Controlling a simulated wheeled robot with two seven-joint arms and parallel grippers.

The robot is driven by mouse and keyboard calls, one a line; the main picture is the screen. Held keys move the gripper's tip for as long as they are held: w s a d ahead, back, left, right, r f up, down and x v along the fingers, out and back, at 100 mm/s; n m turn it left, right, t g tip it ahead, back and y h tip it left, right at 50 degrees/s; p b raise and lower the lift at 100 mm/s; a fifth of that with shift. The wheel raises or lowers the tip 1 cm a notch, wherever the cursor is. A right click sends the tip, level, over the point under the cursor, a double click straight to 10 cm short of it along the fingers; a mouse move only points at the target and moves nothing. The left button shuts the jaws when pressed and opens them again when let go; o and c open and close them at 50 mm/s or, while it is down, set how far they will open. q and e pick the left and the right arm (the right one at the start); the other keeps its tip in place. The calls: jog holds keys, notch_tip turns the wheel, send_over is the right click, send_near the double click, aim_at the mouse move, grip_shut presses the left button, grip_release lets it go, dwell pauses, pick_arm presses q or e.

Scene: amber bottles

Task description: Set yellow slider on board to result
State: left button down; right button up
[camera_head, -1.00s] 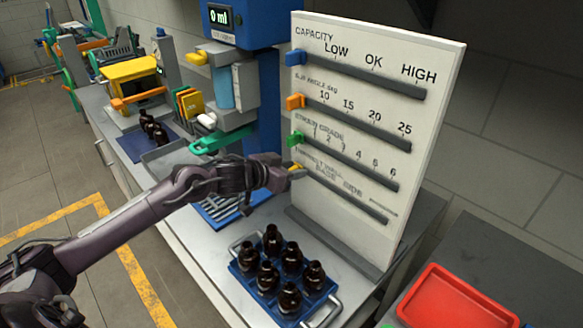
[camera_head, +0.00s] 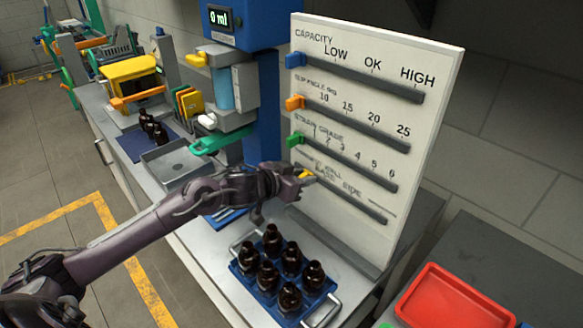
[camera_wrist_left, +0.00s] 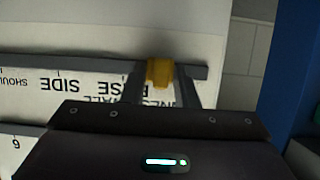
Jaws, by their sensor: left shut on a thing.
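The white board (camera_head: 425,75) stands upright on the bench with several slotted rows. The yellow slider (camera_head: 306,174) is on the bottom row, near its left end. My left gripper (camera_head: 303,177) is shut on it. In the left wrist view the yellow slider (camera_wrist_left: 160,72) sits between the two fingers of my left gripper (camera_wrist_left: 162,88), on the dark rail. The row's labels, upside down there, include "SIDE" and a partly covered word ending in "SE". My right gripper is not in view.
Blue (camera_head: 296,60), orange (camera_head: 294,103) and green (camera_head: 296,139) sliders sit at the left ends of the upper rows. A blue tray of amber bottles (camera_head: 291,258) stands below the board. A red tray (camera_head: 455,300) is at lower right.

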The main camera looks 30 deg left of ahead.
pick_arm(q)
jog(key=d, duration=0.2)
jog(key=s+d, duration=0.1)
jog(key=d, duration=0.1)
jog(key=shift+s+d, duration=0.1)
jog(key=shift+s, duration=0.1)
jog(key=c, duration=1.4)
grip_release()
jog(key=shift+c, duration=0.2)
jog(key=shift+s+a+r, duration=0.1)
jog(key=shift+s+a, duration=0.15)
jog(key=shift+s, duration=0.1)
send_near(324, 183)
jog(key=shift+b+v, duration=0.45)
jog(key=shift+v, duration=0.4)
